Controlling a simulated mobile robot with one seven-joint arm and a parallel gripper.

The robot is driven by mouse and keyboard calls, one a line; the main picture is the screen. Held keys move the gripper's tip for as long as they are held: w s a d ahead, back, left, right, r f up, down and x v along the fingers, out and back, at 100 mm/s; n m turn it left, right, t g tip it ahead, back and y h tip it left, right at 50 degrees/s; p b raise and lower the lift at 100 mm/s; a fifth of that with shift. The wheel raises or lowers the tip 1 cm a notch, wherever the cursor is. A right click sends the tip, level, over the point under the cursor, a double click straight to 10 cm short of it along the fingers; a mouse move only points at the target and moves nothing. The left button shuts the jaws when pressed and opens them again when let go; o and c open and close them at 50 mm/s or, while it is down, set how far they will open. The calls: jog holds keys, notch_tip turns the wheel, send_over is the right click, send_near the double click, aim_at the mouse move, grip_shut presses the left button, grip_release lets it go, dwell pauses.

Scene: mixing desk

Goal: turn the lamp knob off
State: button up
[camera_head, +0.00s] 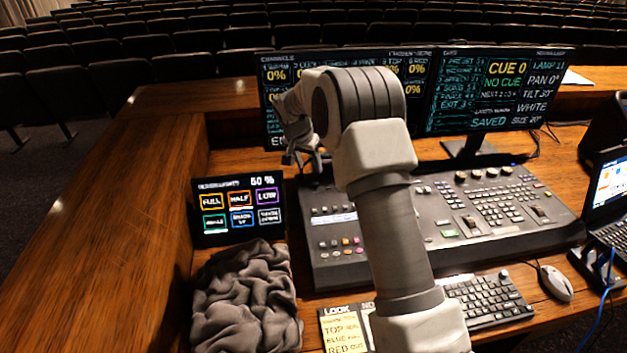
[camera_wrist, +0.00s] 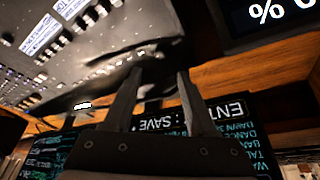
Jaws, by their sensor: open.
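The mixing desk console (camera_head: 440,215) is a dark sloped panel with many buttons, faders and a row of dark round knobs (camera_head: 476,174) at its upper right. I cannot tell which of them is the lamp knob. The right monitor (camera_head: 500,90) reads "LAMP 11", the last digits being hard to read. My gripper (camera_head: 303,158) is above the console's upper left edge, in front of the left monitor, far left of the knobs. In the wrist view its two fingers (camera_wrist: 160,80) are apart with nothing held, and the console (camera_wrist: 90,60) shows beyond them. My arm hides the console's middle.
A small touch panel (camera_head: 238,208) showing "50 %" stands left of the console, with a crumpled grey cloth (camera_head: 245,298) before it. A keyboard (camera_head: 485,302), mouse (camera_head: 556,283) and laptop (camera_head: 610,195) are at the right. The left monitor (camera_head: 280,100) stands behind my gripper.

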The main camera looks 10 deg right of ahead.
aim_at(315, 183)
jog(key=x, duration=0.9)
jog(key=shift+w, duration=0.1)
jog(key=shift+c, duration=0.2)
grip_shut()
